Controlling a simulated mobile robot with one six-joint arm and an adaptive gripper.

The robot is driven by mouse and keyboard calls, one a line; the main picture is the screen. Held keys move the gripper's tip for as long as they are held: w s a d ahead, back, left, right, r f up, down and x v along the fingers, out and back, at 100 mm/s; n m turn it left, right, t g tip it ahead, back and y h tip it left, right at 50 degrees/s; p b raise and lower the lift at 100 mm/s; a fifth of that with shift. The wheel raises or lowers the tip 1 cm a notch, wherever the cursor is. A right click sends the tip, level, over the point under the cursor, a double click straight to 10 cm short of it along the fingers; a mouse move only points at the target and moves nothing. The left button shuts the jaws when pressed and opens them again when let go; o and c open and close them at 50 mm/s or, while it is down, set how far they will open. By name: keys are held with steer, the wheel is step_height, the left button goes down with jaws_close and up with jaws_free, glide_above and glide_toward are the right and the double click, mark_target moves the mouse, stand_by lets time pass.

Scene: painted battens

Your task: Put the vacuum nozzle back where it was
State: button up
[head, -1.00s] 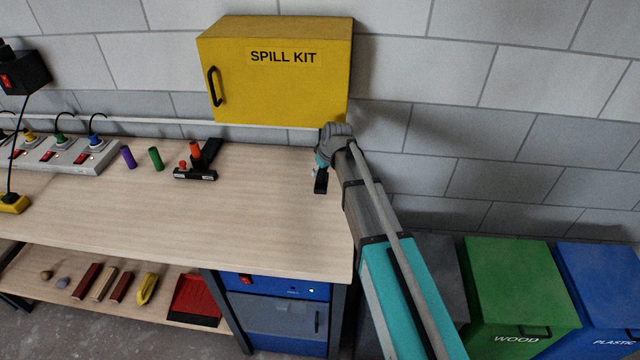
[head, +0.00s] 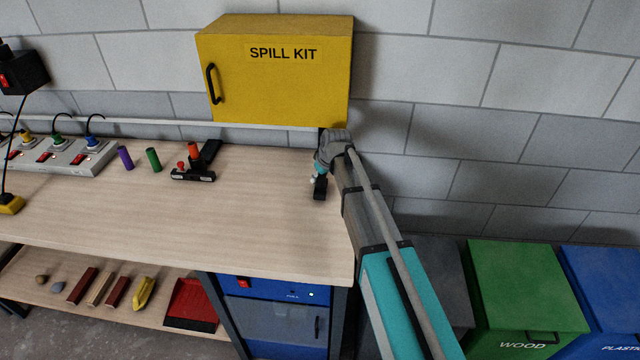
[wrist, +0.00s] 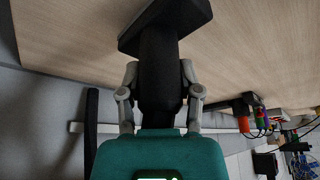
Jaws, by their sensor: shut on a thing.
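The vacuum nozzle is black, with a thick neck and a wide flat head. In the wrist view the nozzle (wrist: 165,20) runs up from between my fingers, its head against a background of pale wood. My gripper (wrist: 158,70) is shut on its neck, one grey finger on each side. In the head view my gripper (head: 319,172) is at the right end of the workbench (head: 240,225), below the spill kit cabinet. The nozzle (head: 320,188) shows there only as a small dark piece. I cannot tell whether it touches the bench top.
The yellow spill kit cabinet (head: 275,85) hangs above. A black T-shaped object (head: 193,175) with orange and red pieces lies left of my gripper, beside green (head: 153,160) and purple (head: 125,158) cylinders. A power strip (head: 70,157) stands farther left. Middle and front bench are clear.

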steer(key=shift+f+b, duration=0.3)
steer(key=shift+f, duration=0.25)
steer(key=shift+f, duration=0.15)
steer(key=o, duration=1)
steer(key=shift+r, duration=0.2)
steer(key=p+v, duration=1.1)
steer(key=v, duration=0.1)
stand_by(0.7)
steer(key=s+d+f+m+g+h, duration=0.1)
steer(key=s+d+m+g+h, duration=0.2)
steer(key=s+d+m, duration=0.5)
steer(key=s+d, duration=1.2)
steer(key=s, duration=0.2)
steer(key=shift+s+d+f+m, duration=0.2)
steer(key=shift+s+m, duration=0.05)
steer(key=shift+m, duration=0.05)
